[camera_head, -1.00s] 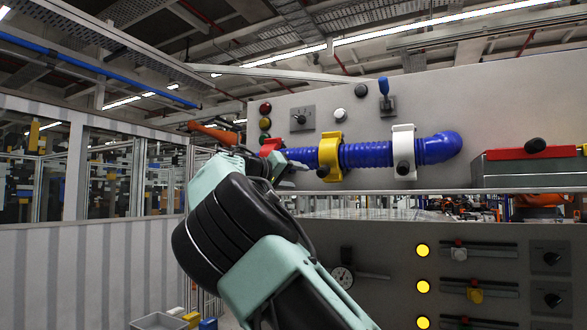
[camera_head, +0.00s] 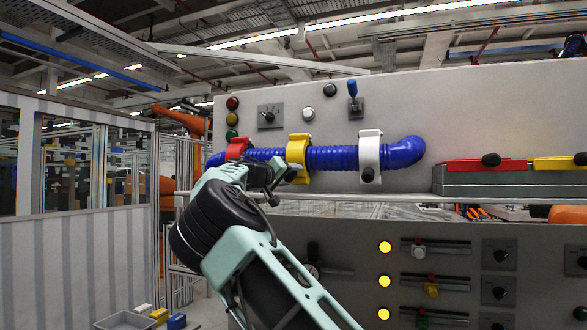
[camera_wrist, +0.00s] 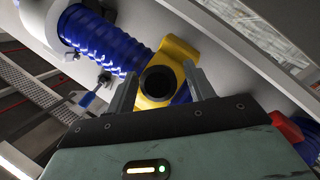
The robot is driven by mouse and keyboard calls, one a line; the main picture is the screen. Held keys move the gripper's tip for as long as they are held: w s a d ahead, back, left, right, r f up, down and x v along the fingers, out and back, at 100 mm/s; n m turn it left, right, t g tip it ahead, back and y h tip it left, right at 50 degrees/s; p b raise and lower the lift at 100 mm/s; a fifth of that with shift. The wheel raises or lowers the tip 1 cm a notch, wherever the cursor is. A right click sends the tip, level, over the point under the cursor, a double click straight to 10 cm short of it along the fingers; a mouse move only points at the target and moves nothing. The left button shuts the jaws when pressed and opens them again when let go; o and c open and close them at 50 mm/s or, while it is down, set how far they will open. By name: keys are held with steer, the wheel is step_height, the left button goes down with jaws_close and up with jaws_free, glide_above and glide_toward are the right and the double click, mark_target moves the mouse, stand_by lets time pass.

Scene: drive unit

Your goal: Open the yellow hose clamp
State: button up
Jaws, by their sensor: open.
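The yellow hose clamp (camera_head: 299,158) sits around the blue corrugated hose (camera_head: 333,158), between a red clamp (camera_head: 238,148) and a white clamp (camera_head: 369,155). In the wrist view, the yellow clamp (camera_wrist: 173,58) shows its round black knob (camera_wrist: 157,83) facing me, in line with the space between my fingers. My gripper (camera_wrist: 158,88) is open, with one finger on each side of the knob. I cannot tell whether the fingers touch it. In the head view my gripper (camera_head: 286,172) is just in front of the yellow clamp and partly covers its lower part.
The hose runs along a grey panel with a blue-handled switch (camera_head: 352,90) and round knobs above. A ledge and a lower panel with yellow lights (camera_head: 385,247) lie below.

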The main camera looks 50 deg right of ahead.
steer(key=shift+w+d+p, duration=0.15)
steer(key=shift+d+p, duration=0.15)
steer(key=shift+d, duration=0.8)
jaws_close()
